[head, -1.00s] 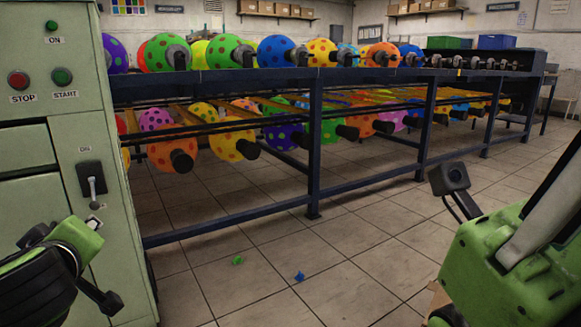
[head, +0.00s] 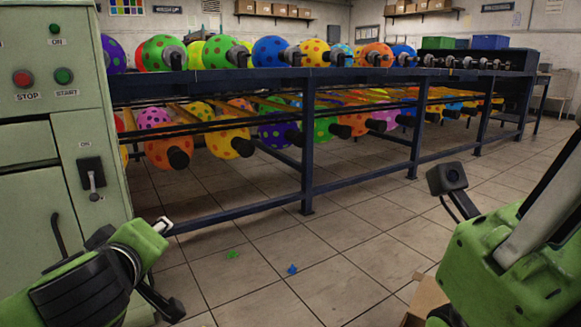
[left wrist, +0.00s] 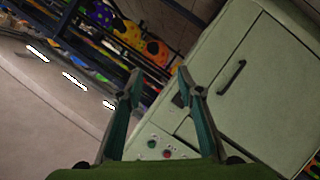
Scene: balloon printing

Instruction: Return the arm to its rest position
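My left arm (head: 95,285) comes in at the lower left of the head view, in front of the green control cabinet (head: 30,150). In the left wrist view my left gripper (left wrist: 158,85) shows two fingers spread apart with nothing between them. Beyond the fingers, that tilted view shows the cabinet's door and handle (left wrist: 231,77). My right arm (head: 510,265) stands at the right edge of the head view, bent upward. Its gripper fingers do not show in either view.
The cabinet carries a lever switch (head: 92,181) and stop and start buttons. A dark blue rack (head: 307,160) with spotted balloons runs behind. A cardboard box (head: 428,300) stands by my right arm. The tiled floor between my arms is open, with small green (head: 232,254) and blue (head: 292,269) scraps.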

